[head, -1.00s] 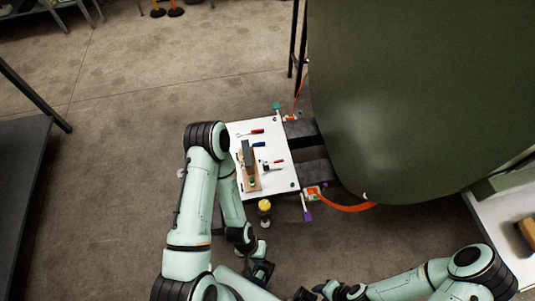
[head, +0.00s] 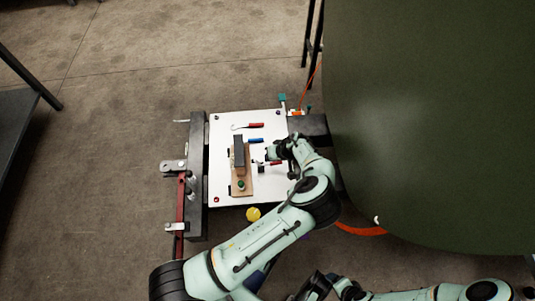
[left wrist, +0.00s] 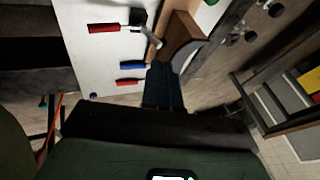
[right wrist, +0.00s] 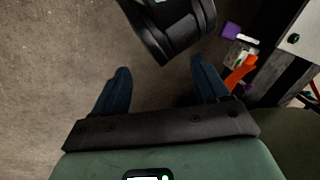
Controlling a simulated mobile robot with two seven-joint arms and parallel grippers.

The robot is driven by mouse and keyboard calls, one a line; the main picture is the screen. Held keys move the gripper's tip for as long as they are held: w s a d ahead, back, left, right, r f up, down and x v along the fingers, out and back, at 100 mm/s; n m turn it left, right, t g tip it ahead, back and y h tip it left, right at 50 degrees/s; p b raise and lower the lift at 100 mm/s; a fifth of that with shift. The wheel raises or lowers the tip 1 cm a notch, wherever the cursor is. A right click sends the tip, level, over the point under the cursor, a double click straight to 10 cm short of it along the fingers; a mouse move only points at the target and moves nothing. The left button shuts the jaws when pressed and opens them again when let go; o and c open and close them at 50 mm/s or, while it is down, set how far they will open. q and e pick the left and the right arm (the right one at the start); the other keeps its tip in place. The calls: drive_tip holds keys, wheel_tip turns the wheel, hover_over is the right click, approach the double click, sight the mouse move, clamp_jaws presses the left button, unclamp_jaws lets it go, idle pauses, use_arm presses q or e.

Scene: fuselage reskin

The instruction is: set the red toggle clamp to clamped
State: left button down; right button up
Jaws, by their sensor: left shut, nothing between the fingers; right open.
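In the head view a long red bar (head: 181,212) with grey metal brackets (head: 174,165) stands along the dark beam (head: 198,180) at the left edge of the white board. It looks like the red toggle clamp, but I cannot tell whether it is clamped. My left gripper (head: 272,152) is over the right part of the board, away from the red bar. In the left wrist view the left gripper's fingers (left wrist: 163,88) are together and hold nothing. My right gripper (right wrist: 162,85) is open and empty above the floor.
The white board (head: 222,130) carries a wooden block (head: 241,185), a red-handled tool (head: 256,125) and a blue-handled tool (head: 255,140). A yellow knob (head: 253,214) is below it. A large green panel (head: 430,110) blocks the right.

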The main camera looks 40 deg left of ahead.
use_arm(q)
drive_tip(key=shift+t, duration=0.3)
drive_tip(key=w+d+r, duration=0.2)
drive_tip(key=w, duration=0.1)
use_arm(e)
drive_tip(key=shift+w+d+f, duration=0.1)
drive_tip(key=shift+w+f, duration=0.25)
drive_tip(key=shift+w, duration=0.15)
use_arm(q)
drive_tip(key=shift+a, duration=0.1)
